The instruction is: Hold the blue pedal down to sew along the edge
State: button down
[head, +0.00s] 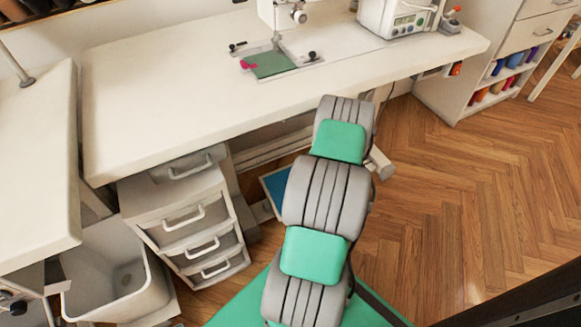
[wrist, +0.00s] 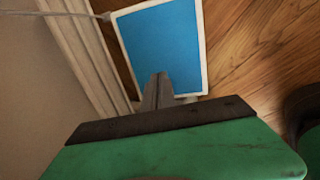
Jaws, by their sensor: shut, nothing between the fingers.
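The blue pedal (head: 273,187) lies on the floor under the table, partly hidden behind my arm in the head view. In the wrist view, the pedal (wrist: 165,45) shows as a blue pad with a white rim and a cord at its upper left corner. My gripper (wrist: 158,76) is shut and empty, its fingertips over the pad's near edge. I cannot tell whether they touch it. In the head view my arm hides the gripper. A green cloth (head: 270,65) lies under the sewing machine (head: 284,14), with a small pink piece at its left edge.
The white table (head: 165,90) overhangs the pedal. A grey drawer unit (head: 190,222) and an open bin (head: 115,280) stand left of my arm. A pale table bar (wrist: 85,50) runs left of the pedal. Wooden floor (head: 450,210) is clear to the right.

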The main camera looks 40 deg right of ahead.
jog(key=w+d+f+b, duration=0.1)
jog(key=w+f+b, duration=0.1)
jog(key=w, duration=0.2)
jog(key=w+d+f+b, duration=0.1)
jog(key=w+f+b, duration=0.2)
jog(key=w+d+f+b, duration=0.1)
jog(key=w+f+b, duration=0.2)
jog(key=w, duration=0.1)
jog(key=shift+w+d+f, duration=0.1)
jog(key=shift+w+f, duration=0.05)
jog(key=shift+w, duration=0.2)
jog(key=shift+w+d+f, duration=0.2)
jog(key=shift+w, duration=0.1)
jog(key=shift+f, duration=0.1)
